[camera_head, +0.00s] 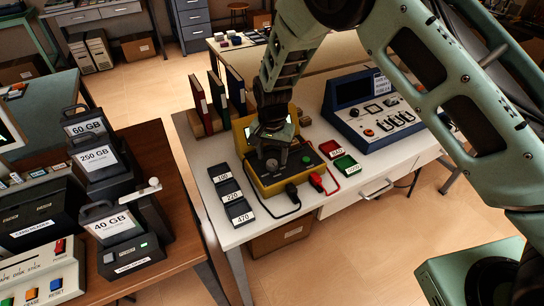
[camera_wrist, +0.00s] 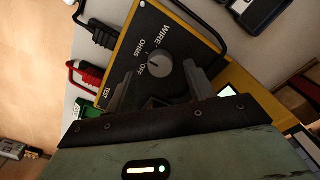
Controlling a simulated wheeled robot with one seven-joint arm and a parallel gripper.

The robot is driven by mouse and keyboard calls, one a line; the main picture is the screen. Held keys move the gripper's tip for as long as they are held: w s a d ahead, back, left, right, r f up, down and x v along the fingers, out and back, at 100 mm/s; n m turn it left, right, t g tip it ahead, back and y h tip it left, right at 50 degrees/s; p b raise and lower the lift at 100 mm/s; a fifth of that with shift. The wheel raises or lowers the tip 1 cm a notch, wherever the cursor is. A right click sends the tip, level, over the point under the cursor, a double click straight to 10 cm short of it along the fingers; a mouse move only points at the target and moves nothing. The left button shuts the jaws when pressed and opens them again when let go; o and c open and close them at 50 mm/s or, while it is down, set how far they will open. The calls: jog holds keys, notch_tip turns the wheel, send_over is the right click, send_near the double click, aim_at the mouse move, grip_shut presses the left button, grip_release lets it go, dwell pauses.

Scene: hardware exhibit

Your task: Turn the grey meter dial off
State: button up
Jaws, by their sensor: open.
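The grey meter dial (camera_wrist: 160,73) is a round knob on the dark face of a yellow-cased meter (camera_wrist: 180,20). Labels reading OHMS, OFF, WIRE and TEST show around it; a small light mark shows near its rim, but its exact setting is hard to tell. The meter (camera_head: 262,187) lies on the white table in the head view, with the dial (camera_head: 272,165) just below my gripper. My gripper (camera_wrist: 163,88) is open, pointing down at the meter face. Its two fingers stand apart on either side of the dial's near edge; contact is unclear.
Black and red leads (camera_head: 317,180) run from the meter's front. Black blocks (camera_head: 231,195) marked 100, 220 and 470 lie left; red (camera_head: 331,149) and green (camera_head: 347,165) blocks lie right. A blue console (camera_head: 372,112) stands further right, upright binders (camera_head: 218,93) behind left.

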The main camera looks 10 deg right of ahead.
aim_at(272, 165)
jog(key=shift+f, duration=1.25)
jog(key=c, duration=1)
jog(key=shift+n, duration=0.3)
jog(key=n+b, duration=0.1)
jog(key=n, duration=0.2)
jog(key=shift+f+b, duration=0.1)
jog(key=shift+b, duration=0.2)
jog(key=n+b, duration=0.1)
jog(key=n, duration=0.4)
jog(key=shift+n, duration=0.3)
